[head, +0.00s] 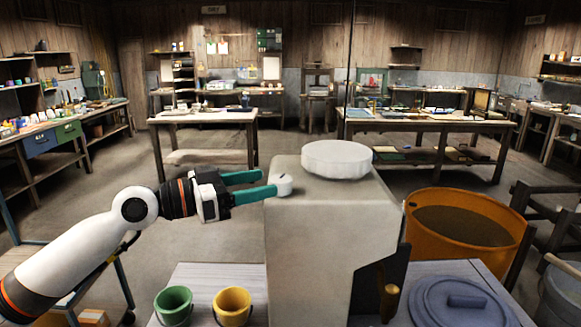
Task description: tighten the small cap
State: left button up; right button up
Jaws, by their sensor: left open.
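A large pale block-shaped mould (315,235) stands in the middle of the head view. A small white cap (285,184) sits at the left edge of its top. A wide, round white cap (337,160) sits further back on the same top. My left gripper (267,183) reaches in from the left with two teal fingers, open. Its fingertips are right at the left side of the small cap, the nearer finger overlapping its edge in the picture. I cannot tell whether they touch it. My right gripper is not in view.
A green bucket (174,306) and a yellow bucket (232,306) stand at the front left of the mould. An orange barrel (425,235) and a blue-grey lid (430,305) are to its right. Workbenches line the back, with open floor between.

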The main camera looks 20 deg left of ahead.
aim_at(290, 177)
pick_arm(q)
jog(key=p+x, duration=0.2)
jog(key=x, duration=0.4)
jog(key=shift+w+r, duration=0.1)
jog(key=shift+r, duration=0.05)
jog(key=shift+w+d, duration=0.35)
jog(key=shift+d, duration=0.05)
jog(key=shift+f, duration=0.2)
